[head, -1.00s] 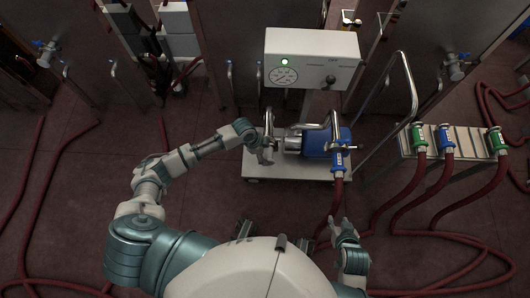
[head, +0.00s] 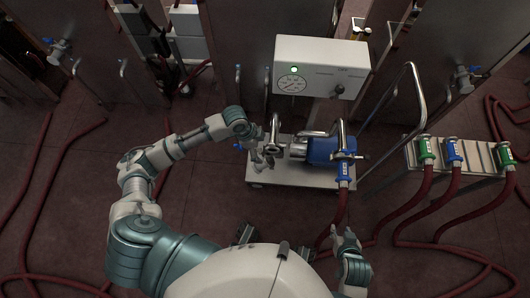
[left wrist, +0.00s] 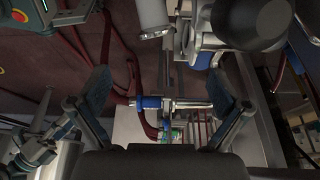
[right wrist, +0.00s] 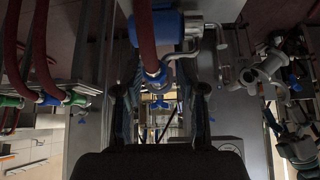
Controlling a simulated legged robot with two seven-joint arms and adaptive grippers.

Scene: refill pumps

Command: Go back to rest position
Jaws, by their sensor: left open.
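My left gripper (head: 262,158) is open beside the left end of the pump cart (head: 290,181), close to the metal pipe fitting. In the left wrist view its fingers (left wrist: 160,80) stand wide apart, with a blue valve handle (left wrist: 150,102) showing beyond and between them. I see nothing gripped. My right gripper (head: 347,238) is low in front of my body, beside a red hose. In the right wrist view its fingers (right wrist: 160,88) are apart.
The cart carries a white gauge box (head: 320,68) with a green light and a blue motor (head: 322,150). A rack (head: 480,157) at right holds hoses with green and blue couplings. Red hoses lie across the floor.

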